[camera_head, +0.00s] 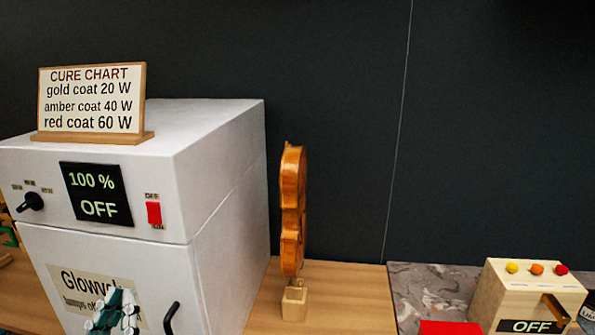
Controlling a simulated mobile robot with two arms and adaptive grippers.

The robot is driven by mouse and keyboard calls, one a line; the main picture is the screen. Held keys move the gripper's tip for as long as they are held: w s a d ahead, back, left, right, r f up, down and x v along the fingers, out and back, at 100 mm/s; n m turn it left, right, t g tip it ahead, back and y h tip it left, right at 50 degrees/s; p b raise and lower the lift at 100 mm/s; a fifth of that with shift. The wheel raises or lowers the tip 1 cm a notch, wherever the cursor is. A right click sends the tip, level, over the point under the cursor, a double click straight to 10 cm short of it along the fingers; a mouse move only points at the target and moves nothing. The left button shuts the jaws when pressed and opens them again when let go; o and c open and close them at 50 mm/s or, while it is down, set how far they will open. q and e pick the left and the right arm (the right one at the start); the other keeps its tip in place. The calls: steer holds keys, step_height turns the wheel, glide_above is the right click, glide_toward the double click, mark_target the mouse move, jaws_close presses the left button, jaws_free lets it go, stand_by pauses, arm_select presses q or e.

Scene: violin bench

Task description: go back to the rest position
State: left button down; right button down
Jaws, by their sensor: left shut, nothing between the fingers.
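My left gripper (113,316) shows at the bottom left, in front of the white cabinet's door, partly cut off by the lower edge. Its fingers are shut with nothing between them. I cannot tell whether it touches the door. My right gripper is not in view. The white cabinet (225,165) has a display (96,195) reading "100 %" and "OFF", a black knob (32,202) and a red switch (154,213). An amber-brown violin body (292,210) stands upright, seen edge-on, on a small wooden block (293,303) to the right of the cabinet.
The cure chart sign (92,98) stands on the cabinet. A dark door handle (171,318) sticks out. At the lower right, a wooden box (528,296) with coloured buttons reads "OFF", beside a red object (450,327).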

arm_select(q)
steer(key=d+f+g, duration=0.3)
steer(key=f+g, duration=0.3)
steer(key=f, duration=0.5)
steer(key=d+f+g, duration=0.2)
steer(key=f+g, duration=0.5)
steer(key=f, duration=0.4)
steer(key=s+d+f+m+g+y, duration=0.1)
steer(key=s+f+g, duration=0.4)
steer(key=s, duration=0.3)
steer(key=s+d+f+m+g, duration=0.1)
steer(key=s+d+f+g, duration=0.1)
steer(key=s+f+g, duration=0.35)
step_height(320, 180, down, 24)
steer(key=s+f, duration=0.1)
steer(key=s, duration=0.2)
steer(key=s+a+f+g, duration=0.1)
steer(key=s+a+f, duration=0.2)
steer(key=s+f, duration=1.4)
steer(key=shift+a+f, duration=0.2)
steer(key=shift+f, duration=0.05)
steer(key=shift+g, duration=0.25)
